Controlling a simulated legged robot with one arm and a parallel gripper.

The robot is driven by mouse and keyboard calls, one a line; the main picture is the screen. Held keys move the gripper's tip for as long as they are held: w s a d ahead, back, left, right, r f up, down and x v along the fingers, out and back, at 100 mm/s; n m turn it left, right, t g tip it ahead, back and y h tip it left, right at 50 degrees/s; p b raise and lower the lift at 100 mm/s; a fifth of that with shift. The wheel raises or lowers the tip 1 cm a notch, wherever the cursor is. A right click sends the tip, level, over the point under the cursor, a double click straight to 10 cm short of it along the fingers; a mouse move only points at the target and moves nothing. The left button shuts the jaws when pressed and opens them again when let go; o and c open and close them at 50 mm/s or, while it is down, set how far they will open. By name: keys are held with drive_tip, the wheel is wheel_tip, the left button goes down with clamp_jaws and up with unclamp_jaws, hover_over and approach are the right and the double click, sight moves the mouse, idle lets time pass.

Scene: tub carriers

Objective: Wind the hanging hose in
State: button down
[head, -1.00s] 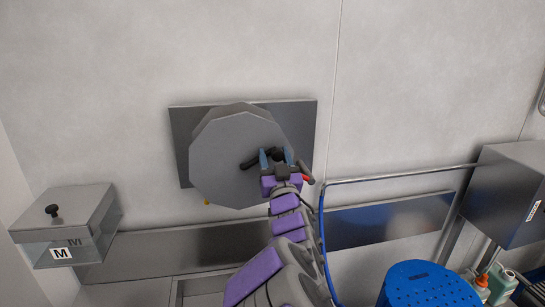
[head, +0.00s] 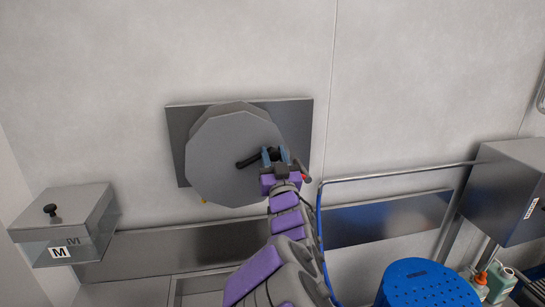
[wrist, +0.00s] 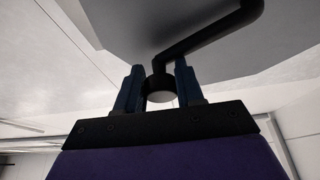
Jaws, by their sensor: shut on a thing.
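The hose reel (head: 225,165) is a grey drum on a dark metal wall plate (head: 298,125). A black crank handle (head: 246,162) sits on its front face; the crank also shows in the wrist view (wrist: 205,32). My gripper (head: 274,155) is at the right part of the drum face, shut on the crank's grip. In the wrist view my gripper (wrist: 160,85) has one finger on each side of the round grip end. A small yellow bit (head: 205,201) shows under the drum. The hanging hose itself is not clearly seen; my arm hides part of the area below.
A metal rail (head: 400,173) with a blue hose-like line (head: 320,225) stands right of my arm. A blue perforated stool (head: 425,285), bottles (head: 500,278) and a steel box (head: 505,190) are at right. A clear box marked M (head: 70,230) is at left.

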sight(245, 198)
drive_tip(key=shift+f+m+b, duration=0.2)
drive_tip(key=shift+m+b, duration=0.1)
drive_tip(key=a+f+m+g+h+b, duration=0.1)
drive_tip(key=f+m+h+b, duration=0.1)
drive_tip(key=f+m, duration=0.2)
drive_tip(key=s+a+f+m+g+h+b, duration=0.1)
drive_tip(key=a+f+m+h+b, duration=0.1)
drive_tip(key=m, duration=0.8)
drive_tip(key=a+f+m+g+h+b, duration=0.1)
drive_tip(key=f+m+h+b, duration=0.2)
drive_tip(key=f+m, duration=0.3)
drive_tip(key=shift+s+a+f+m+g+h, duration=0.25)
drive_tip(key=shift+f+m+h, duration=0.2)
drive_tip(key=shift+m, duration=0.35)
drive_tip(key=shift+s+a+f+m+g, duration=0.15)
drive_tip(key=shift+a+f+m+g, duration=0.1)
drive_tip(key=shift+a+m, duration=0.3)
drive_tip(key=shift+s+a+f+m+g, duration=0.1)
drive_tip(key=shift+a+m+g, duration=0.1)
drive_tip(key=shift+a+m, duration=0.3)
drive_tip(key=shift+s+a+f+m+g+y+p, duration=0.2)
drive_tip(key=shift+a+m+g+p, duration=0.1)
drive_tip(key=shift+a+m, duration=0.35)
drive_tip(key=shift+s+a+f+m+g+y+p, duration=0.1)
drive_tip(key=shift+s+a+m+g+p, duration=0.15)
drive_tip(key=shift+a+m, duration=0.35)
drive_tip(key=shift+w+d, duration=0.1)
